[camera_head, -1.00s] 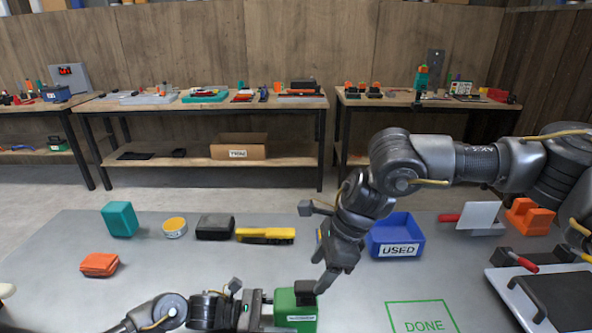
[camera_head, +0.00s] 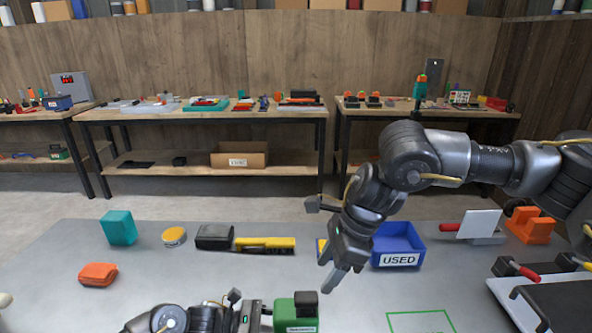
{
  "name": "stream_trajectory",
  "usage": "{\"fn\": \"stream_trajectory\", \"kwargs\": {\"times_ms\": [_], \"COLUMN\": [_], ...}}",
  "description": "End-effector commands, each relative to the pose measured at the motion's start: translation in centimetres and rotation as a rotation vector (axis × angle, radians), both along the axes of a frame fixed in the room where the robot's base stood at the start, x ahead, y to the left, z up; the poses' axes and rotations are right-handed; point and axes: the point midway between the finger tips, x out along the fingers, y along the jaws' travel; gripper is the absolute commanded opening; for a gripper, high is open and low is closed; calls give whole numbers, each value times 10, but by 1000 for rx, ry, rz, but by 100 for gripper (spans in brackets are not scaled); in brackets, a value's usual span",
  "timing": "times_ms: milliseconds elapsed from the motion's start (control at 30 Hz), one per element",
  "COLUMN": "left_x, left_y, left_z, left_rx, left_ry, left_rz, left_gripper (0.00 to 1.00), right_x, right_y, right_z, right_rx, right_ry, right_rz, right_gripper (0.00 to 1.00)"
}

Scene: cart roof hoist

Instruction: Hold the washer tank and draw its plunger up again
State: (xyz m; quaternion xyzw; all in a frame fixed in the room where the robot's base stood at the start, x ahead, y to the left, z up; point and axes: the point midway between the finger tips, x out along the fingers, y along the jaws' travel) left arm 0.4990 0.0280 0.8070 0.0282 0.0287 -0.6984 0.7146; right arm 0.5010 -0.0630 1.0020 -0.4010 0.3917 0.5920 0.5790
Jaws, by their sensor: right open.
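The washer tank is a green box (camera_head: 283,314) at the bottom edge of the head view, its lower part cut off. A black block, which looks like the plunger's top (camera_head: 306,304), sits at its upper right. My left gripper (camera_head: 262,318) is against the tank's left side. Its fingertips are hidden or out of frame, so I cannot tell whether they grip it. My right gripper (camera_head: 335,278) is open and points down, just above and to the right of the black top, seemingly apart from it.
A blue bin marked USED (camera_head: 399,260) stands behind my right gripper. A green DONE outline (camera_head: 420,312) lies on the grey table to the right. A teal block (camera_head: 119,228), yellow tin (camera_head: 174,237), black-and-yellow tool (camera_head: 264,245) and orange cloth (camera_head: 98,275) lie at left and behind.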

Motion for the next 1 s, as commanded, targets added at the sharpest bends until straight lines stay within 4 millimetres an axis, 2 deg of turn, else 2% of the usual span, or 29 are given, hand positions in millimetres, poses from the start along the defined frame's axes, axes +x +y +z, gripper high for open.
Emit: {"fn": "stream_trajectory", "kwargs": {"times_ms": [167,600,800,1000], "left_x": [0,0,0,0], "left_y": [0,0,0,0], "left_z": [0,0,0,0], "left_rx": [1,1,1,1], "left_ry": [0,0,0,0], "left_rz": [0,0,0,0], "left_gripper": [38,38,38,38], "right_x": [-1,-1,-1,-1], "right_y": [5,26,30,31], "right_z": [-13,-64,-74,-76], "right_rx": [-1,1,1,0], "right_ry": [3,3,1,0], "right_rz": [0,1,-1,0], "right_gripper": [53,53,53,53]}}
